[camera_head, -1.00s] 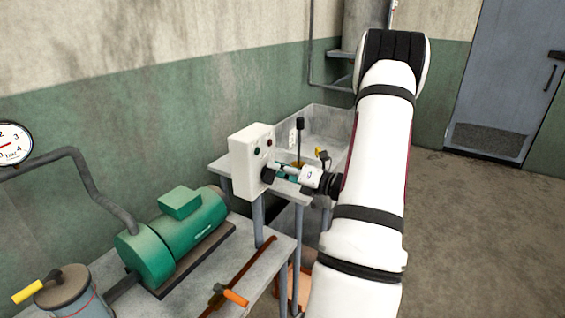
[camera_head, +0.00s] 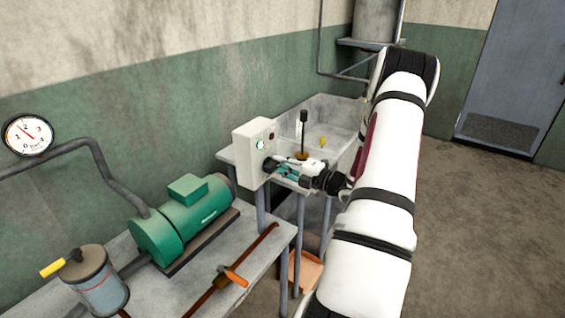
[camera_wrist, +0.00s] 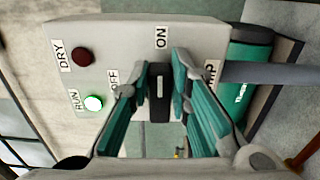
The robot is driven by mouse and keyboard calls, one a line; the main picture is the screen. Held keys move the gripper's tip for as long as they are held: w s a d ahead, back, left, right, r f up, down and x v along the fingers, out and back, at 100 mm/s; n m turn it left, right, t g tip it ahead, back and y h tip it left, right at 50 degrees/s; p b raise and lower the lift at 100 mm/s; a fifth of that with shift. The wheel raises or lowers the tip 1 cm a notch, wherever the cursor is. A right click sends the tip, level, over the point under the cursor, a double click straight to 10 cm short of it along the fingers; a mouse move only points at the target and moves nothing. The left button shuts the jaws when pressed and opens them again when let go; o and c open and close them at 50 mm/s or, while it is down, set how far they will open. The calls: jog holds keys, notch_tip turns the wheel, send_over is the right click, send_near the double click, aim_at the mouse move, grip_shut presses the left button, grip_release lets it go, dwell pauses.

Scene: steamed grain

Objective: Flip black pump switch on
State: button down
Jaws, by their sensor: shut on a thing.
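The black pump switch (camera_wrist: 159,104) is on the face of a pale control box (camera_head: 250,146). In the wrist view it stands between the teal fingers of my gripper (camera_wrist: 160,98), which is shut on it. Its white mark lines up with the ON label (camera_wrist: 161,38); the OFF label (camera_wrist: 114,78) is to the left, partly covered by a finger. The RUN lamp (camera_wrist: 93,103) is brightly lit green. The DRY lamp (camera_wrist: 82,57) is dark red. In the head view my gripper (camera_head: 280,168) is at the box's lower right face and hides part of the switch.
A green pump motor (camera_head: 185,220) stands on the near bench (camera_head: 222,262), with an orange-handled valve (camera_head: 234,276) and a yellow-handled canister (camera_head: 97,282). A pressure gauge (camera_head: 28,135) is at left. A grey basin (camera_head: 337,122) lies behind the box. Open floor is at right.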

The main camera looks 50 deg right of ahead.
jog(key=shift+f+m, duration=0.1)
jog(key=shift+m, duration=0.2)
jog(key=c, duration=1.5)
grip_release()
jog(key=s, duration=0.8)
jog(key=s+d, duration=0.1)
jog(key=s, duration=0.3)
